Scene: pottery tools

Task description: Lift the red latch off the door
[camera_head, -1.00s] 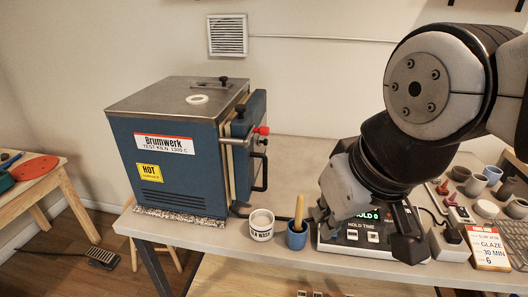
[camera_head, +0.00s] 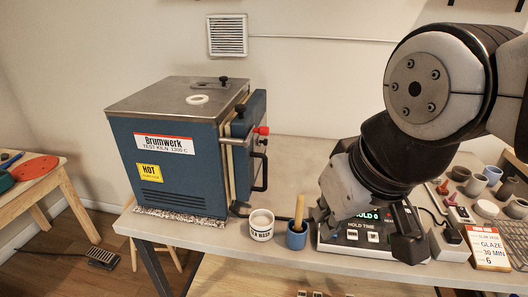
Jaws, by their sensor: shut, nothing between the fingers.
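The red latch (camera_head: 262,130) shows as a red knob at the end of a metal bar on the right side of the blue kiln (camera_head: 180,190). The bar lies across the edge of the kiln door (camera_head: 258,105), which stands against the kiln's right side with a pale lining strip showing. A black door handle (camera_head: 263,172) is below the latch. My gripper (camera_head: 406,245) is shut and empty, low over the controller box (camera_head: 345,247), well to the right of the latch and apart from it. My wrist hides part of the box.
A white cup (camera_head: 261,226) and a blue cup (camera_head: 297,238) with a wooden-handled tool stand between kiln and controller. A glaze card (camera_head: 488,248) and several small pots are at right. The bench (camera_head: 300,150) behind the cups is clear.

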